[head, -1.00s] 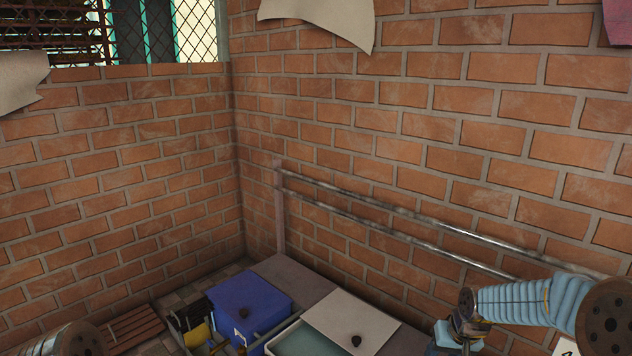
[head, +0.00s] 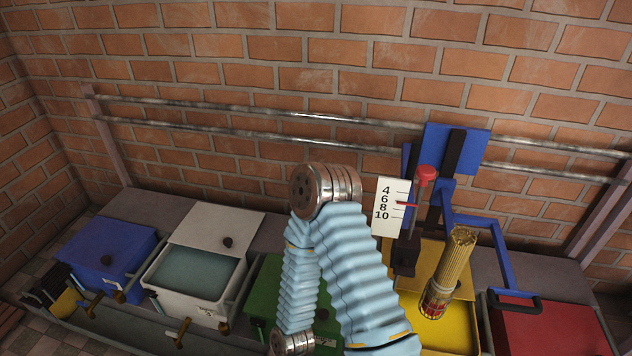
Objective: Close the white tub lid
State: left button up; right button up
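The white tub (head: 190,303) stands on the grey bench between the blue tub and the green tub. Its white lid (head: 205,226), with a dark round knob (head: 228,242), is set back toward the wall. The front part of the tub is open and shows a grey-green surface inside. Two brass-coloured handles stick out at the tub's front. One of my arms, with light blue ribbed sleeves, rises in the middle of the head view and bends down again to the right of the white tub. No gripper fingers show in this view.
A blue tub (head: 106,258) stands left of the white one. A green tub (head: 262,290) is partly behind my arm. Further right are a yellow tub (head: 462,325), a blue press frame (head: 480,222), a gold mesh cylinder (head: 455,260) and a red tub (head: 550,330). Metal rails run along the brick wall.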

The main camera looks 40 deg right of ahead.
aim_at(230, 231)
jog(key=j+z, duration=0.15)
jog(key=z, duration=1)
jog(key=l+z, duration=0.15)
jog(key=z, duration=0.85)
jog(key=k+u, duration=0.1)
jog(key=u, duration=0.3)
jog(key=j+u, duration=0.1)
jog(key=u, duration=0.25)
jog(key=k+j+u, duration=0.1)
jog(key=u, duration=0.3)
jog(key=j+u, duration=0.1)
jog(key=u, duration=0.25)
jog(key=i+j+u, duration=0.15)
jog(key=u, duration=0.35)
jog(key=i+u, duration=0.15)
jog(key=u, duration=0.3)
jog(key=i+l+u, duration=0.15)
jog(key=i+j, duration=0.05)
